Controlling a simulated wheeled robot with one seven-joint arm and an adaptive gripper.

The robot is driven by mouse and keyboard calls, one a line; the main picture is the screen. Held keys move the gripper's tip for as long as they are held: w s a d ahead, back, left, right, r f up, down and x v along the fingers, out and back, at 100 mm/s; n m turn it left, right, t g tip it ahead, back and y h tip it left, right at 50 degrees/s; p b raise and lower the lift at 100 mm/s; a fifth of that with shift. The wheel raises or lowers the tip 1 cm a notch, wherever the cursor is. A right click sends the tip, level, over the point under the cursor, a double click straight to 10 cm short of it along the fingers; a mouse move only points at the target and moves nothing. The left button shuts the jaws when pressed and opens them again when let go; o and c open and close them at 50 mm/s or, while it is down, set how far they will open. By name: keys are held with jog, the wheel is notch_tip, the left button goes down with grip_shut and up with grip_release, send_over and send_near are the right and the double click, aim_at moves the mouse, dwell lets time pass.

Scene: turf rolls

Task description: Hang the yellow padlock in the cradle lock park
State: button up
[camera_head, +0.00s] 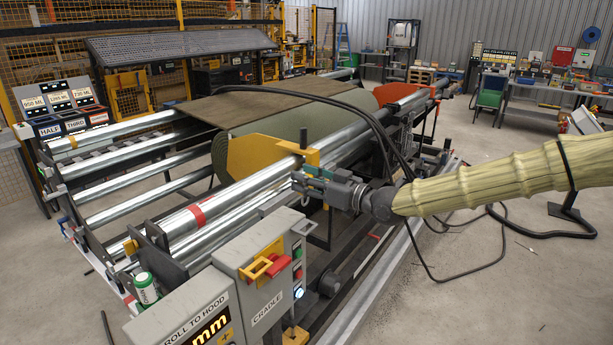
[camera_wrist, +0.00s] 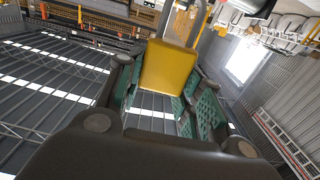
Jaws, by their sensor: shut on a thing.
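My gripper (camera_head: 303,180) is shut on the yellow padlock (camera_wrist: 168,72). In the wrist view, the padlock's yellow body sits between the green-padded fingers (camera_wrist: 160,95), and its grey shackle (camera_wrist: 187,20) extends toward the top of the picture. In the head view, my gripper is in front of the large turf roll, above and behind the grey CRADLE box (camera_head: 265,285). I cannot clearly separate the padlock from the yellow parts behind it there. The box carries a red handle (camera_head: 264,267) and a yellow bracket (camera_head: 256,275). I cannot tell which part is the lock park.
Steel rollers (camera_head: 190,220) and a green turf roll (camera_head: 290,118) fill the machine behind my gripper. A grey ROLL TO HOOD display box (camera_head: 185,312) stands left of the CRADLE box, with a green-and-white can (camera_head: 147,288) beside it. Black cables hang around my arm.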

aim_at(307, 198)
jog(key=shift+d, duration=0.25)
jog(key=shift+s+f+b, duration=0.1)
jog(key=shift+f+b, duration=0.15)
jog(key=shift+b, duration=0.05)
jog(key=shift+f+b, duration=1.7)
jog(key=shift+f, duration=0.95)
jog(key=shift+f+b, duration=2)
jog(key=shift+f, duration=0.5)
dwell(0.9)
jog(key=o, duration=1.1)
jog(key=shift+o, duration=0.2)
jog(key=shift+s+d, duration=0.1)
jog(key=v, duration=1.1)
jog(key=shift+s+d, duration=0.2)
jog(key=shift+d, duration=0.1)
